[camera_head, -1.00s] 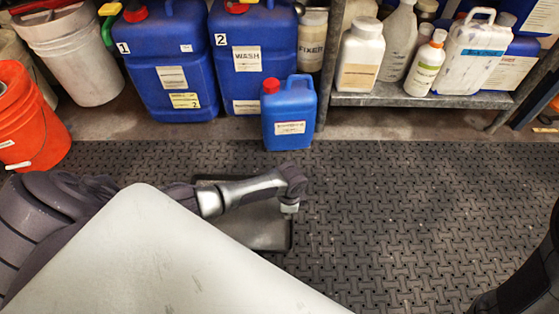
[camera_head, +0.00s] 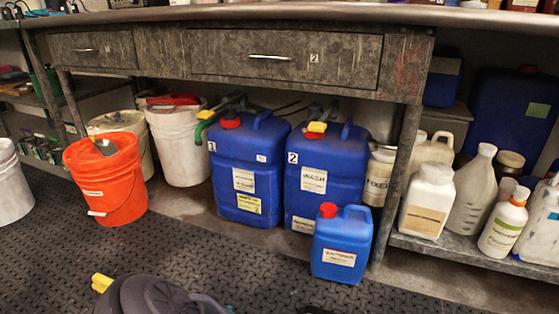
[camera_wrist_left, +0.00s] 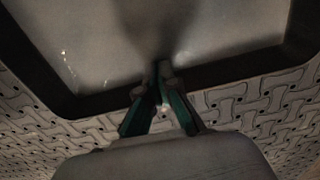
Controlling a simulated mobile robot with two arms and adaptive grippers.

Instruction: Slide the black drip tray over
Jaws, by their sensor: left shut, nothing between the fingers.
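The black drip tray (camera_wrist_left: 230,72) fills the upper part of the left wrist view, with a dark raised rim and a paler, slightly shiny inner surface. My left gripper (camera_wrist_left: 161,72) is shut and empty. Its fingertips overlap the tray's near rim in that view; I cannot tell whether they touch it. The tray is out of the head view now, where only part of my left arm shows at the bottom edge. My right gripper is out of view.
The tray lies on a patterned dark rubber mat (camera_head: 60,250). Beyond stand an orange bucket (camera_head: 106,180), a small blue canister (camera_head: 341,245) and two large blue canisters, one marked 1 (camera_head: 248,170). A bench (camera_head: 270,55) overhangs them. A low shelf (camera_head: 470,252) with bottles is at right.

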